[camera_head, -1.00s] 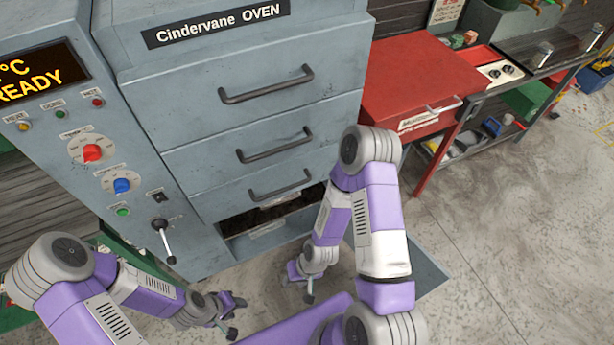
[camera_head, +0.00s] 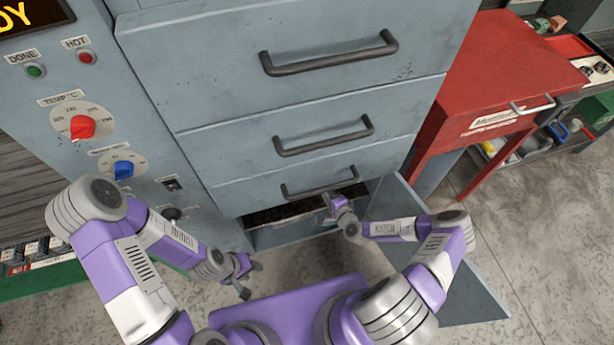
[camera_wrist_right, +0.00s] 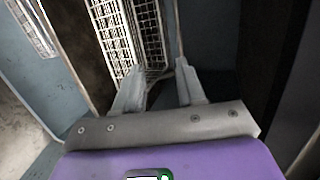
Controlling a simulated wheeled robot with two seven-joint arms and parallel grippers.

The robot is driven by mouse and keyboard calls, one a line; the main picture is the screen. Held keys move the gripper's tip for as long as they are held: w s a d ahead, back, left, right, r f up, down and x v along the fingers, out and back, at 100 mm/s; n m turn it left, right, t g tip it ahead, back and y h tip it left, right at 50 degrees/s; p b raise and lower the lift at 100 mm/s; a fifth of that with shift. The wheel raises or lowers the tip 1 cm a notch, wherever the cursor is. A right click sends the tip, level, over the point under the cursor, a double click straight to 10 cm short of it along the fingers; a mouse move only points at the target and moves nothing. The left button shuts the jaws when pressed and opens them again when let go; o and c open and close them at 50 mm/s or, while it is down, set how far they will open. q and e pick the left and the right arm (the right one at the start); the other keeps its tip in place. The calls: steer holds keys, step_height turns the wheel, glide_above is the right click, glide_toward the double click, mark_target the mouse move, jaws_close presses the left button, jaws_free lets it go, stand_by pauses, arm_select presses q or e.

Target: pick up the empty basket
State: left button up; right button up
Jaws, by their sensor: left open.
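A wire mesh basket (camera_wrist_right: 122,30) shows at the top of the right wrist view, inside a dark compartment. My right gripper (camera_wrist_right: 158,70) has its two fingers apart there, with the basket's right side just ahead of and partly between the fingertips. I cannot tell whether they touch it. In the head view my right gripper (camera_head: 330,205) reaches to the low opening (camera_head: 290,212) of the oven, under the drawers; the basket cannot be made out there. My left gripper (camera_head: 252,280) is open and empty, above the floor in front of the oven.
The grey oven front (camera_head: 270,100) has several handled drawers above the opening. An open grey door panel (camera_head: 455,285) stands right of my right arm. A red cabinet (camera_head: 510,75) stands further right. Concrete floor (camera_head: 560,230) is clear at the right.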

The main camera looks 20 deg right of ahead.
steer(key=r+b+x, duration=0.1)
steer(key=x, duration=0.4)
steer(key=r+b+x, duration=0.1)
steer(key=b+x, duration=0.1)
steer(key=x, duration=0.3)
steer(key=w+r+b+x, duration=0.1)
steer(key=x, duration=0.4)
steer(key=shift+a+r, duration=0.25)
steer(key=shift+a, duration=0.05)
jaws_close()
stand_by(0.8)
